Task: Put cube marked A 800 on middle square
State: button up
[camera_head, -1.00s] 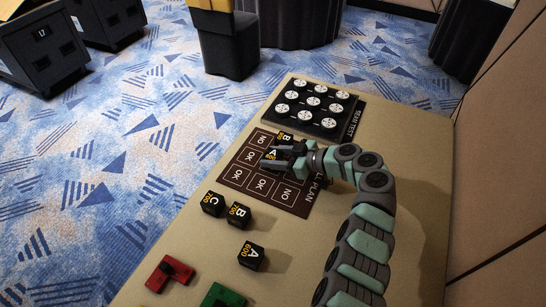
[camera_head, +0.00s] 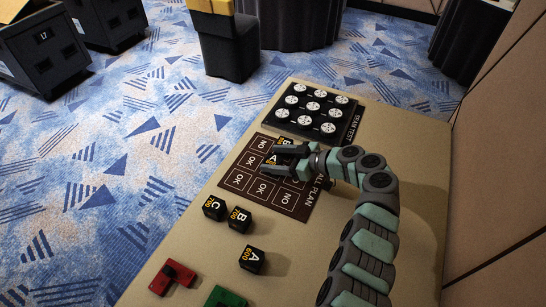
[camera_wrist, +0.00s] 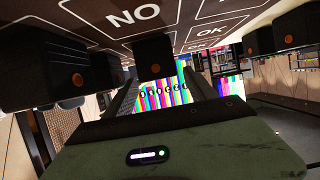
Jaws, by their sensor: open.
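A black cube (camera_head: 272,160) with orange digits sits on the brown wall plan board (camera_head: 237,180), around its middle, mostly hidden by my fingers. Its mark is hard to read now; it looked like an A a second ago. My gripper (camera_head: 270,162) is open, with one finger on either side of this cube. In the wrist view my gripper (camera_wrist: 160,78) has a black cube (camera_wrist: 153,57) between its spread fingers, seen upside down against the board. Whether a finger touches it I cannot tell.
Another cube (camera_head: 286,143) stands just behind on the board. Cubes marked C (camera_head: 214,207), B (camera_head: 239,219) and A 600 (camera_head: 252,259) stand on the table in front. Red (camera_head: 172,277) and green (camera_head: 226,297) blocks lie nearer. A seam test board (camera_head: 350,101) is behind.

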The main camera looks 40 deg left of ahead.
jog(key=p+v, duration=0.1)
jog(key=v, duration=1)
jog(key=shift+d+f, duration=0.1)
jog(key=shift+d, duration=0.05)
